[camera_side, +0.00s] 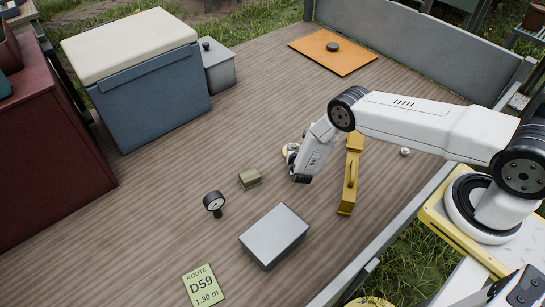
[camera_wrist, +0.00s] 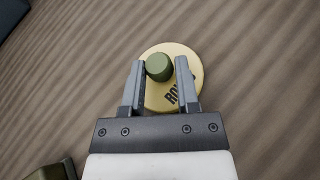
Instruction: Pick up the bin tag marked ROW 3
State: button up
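The bin tag (camera_wrist: 158,105) is a round, pale yellow disc with a green knob (camera_wrist: 158,67) on it. Black lettering that starts "RO" shows on it in the wrist view; the rest is hidden by my right finger. My gripper (camera_wrist: 160,84) is open, with its two fingers over the disc and the knob between their tips. The left finger is close beside the knob; I cannot tell whether they touch. In the side view my gripper (camera_side: 297,168) points down at the deck and hides most of the tag (camera_side: 285,151), whose left edge shows.
A yellow handled tool (camera_side: 350,182) lies just right of my gripper. An olive block (camera_side: 250,178), a round gauge (camera_side: 213,200) and a silver box (camera_side: 273,236) are on the left and front. A blue cooler (camera_side: 155,97) and an orange board (camera_side: 318,62) are farther back.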

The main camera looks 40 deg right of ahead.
grip_shut()
jog(key=shift+r, duration=0.15)
jog(key=shift+r, duration=1.5)
jog(key=s+a+r, duration=0.1)
jog(key=s+r, duration=0.8)
jog(key=s, duration=0.5)
jog(key=shift+a+r, duration=0.3)
jog(key=shift+r, duration=0.05)
